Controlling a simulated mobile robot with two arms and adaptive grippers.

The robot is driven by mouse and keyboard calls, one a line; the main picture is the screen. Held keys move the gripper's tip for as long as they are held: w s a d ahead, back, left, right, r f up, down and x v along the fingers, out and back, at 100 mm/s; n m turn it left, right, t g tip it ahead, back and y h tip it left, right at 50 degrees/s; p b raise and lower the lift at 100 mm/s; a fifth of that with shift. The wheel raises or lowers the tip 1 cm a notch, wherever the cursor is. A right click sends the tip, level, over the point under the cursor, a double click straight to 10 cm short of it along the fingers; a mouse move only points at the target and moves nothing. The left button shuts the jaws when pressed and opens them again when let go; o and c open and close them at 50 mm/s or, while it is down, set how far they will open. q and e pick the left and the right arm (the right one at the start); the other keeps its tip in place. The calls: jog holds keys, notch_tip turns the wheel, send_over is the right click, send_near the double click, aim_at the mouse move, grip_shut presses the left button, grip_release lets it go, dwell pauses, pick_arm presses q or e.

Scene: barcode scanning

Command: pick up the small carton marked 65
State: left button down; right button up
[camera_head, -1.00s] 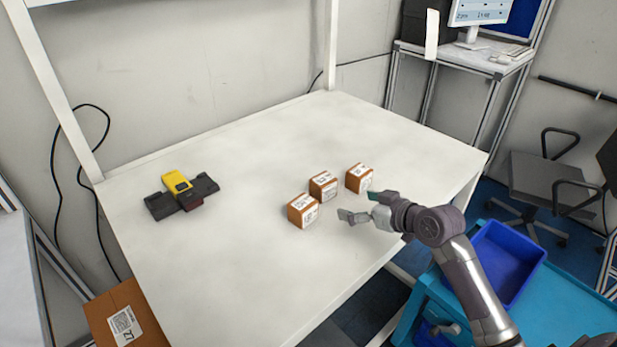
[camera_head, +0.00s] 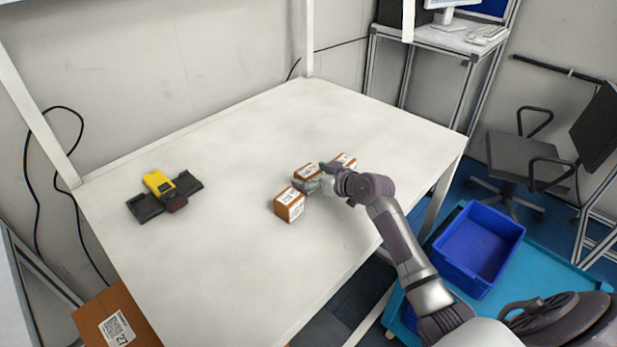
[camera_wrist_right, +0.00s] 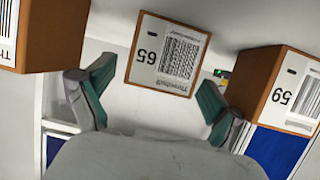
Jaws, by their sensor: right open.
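A small brown carton with a white barcode label (camera_wrist_right: 168,55) sits between the fingers of my right gripper in the right wrist view. Its upside-down number looks like 65. In the head view it is the middle carton (camera_head: 305,171), partly hidden by my gripper. My right gripper (camera_head: 309,185) is open. Its two green-padded fingers (camera_wrist_right: 157,88) stand apart on either side of the carton's near face, with a gap on both sides. My left gripper is not in view.
Similar cartons flank it: one nearer (camera_head: 290,205) and one behind (camera_head: 346,159). A second numbered label (camera_wrist_right: 296,97) shows close on the right in the wrist view. A yellow and black scanner (camera_head: 160,183) lies at the table's left. The table (camera_head: 210,260) is otherwise clear. A blue bin (camera_head: 480,245) stands at right.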

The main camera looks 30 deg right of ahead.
aim_at(302, 172)
jog(key=x, duration=0.3)
jog(key=shift+w+p, duration=0.3)
jog(key=shift+w, duration=0.05)
jog(key=c, duration=1.2)
